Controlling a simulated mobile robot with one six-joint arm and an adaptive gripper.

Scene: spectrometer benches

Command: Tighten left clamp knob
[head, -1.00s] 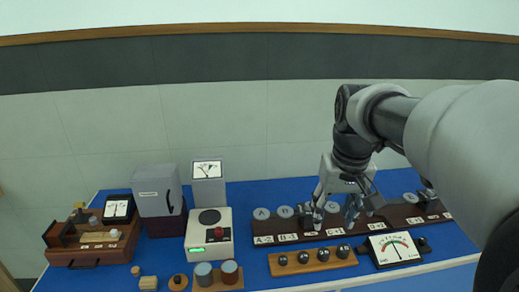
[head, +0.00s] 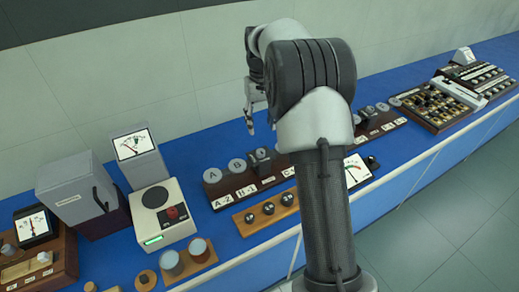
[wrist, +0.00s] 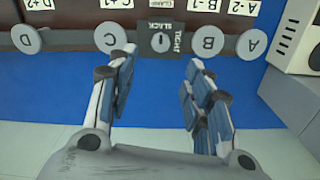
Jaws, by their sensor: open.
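The left clamp knob (wrist: 160,42) is a dark round dial on a grey block, with a light line across it, between discs C and B. SLACK is printed on its upper side and TIGHT on its right in the wrist view; the line runs up and down, in line with SLACK. The clamp block (head: 261,162) also shows in the head view. My gripper (wrist: 157,75) is open and empty; its fingers straddle the dial's line in the wrist view, apart from it. In the head view my gripper (head: 250,122) is above the bench behind the rack, partly hidden by my arm.
Discs B (wrist: 208,41) and C (wrist: 111,36) flank the knob. A white box instrument (wrist: 301,35) stands beside the rack. A wooden strip of dark knobs (head: 266,212) lies in front. The blue bench (head: 190,150) behind the rack is clear.

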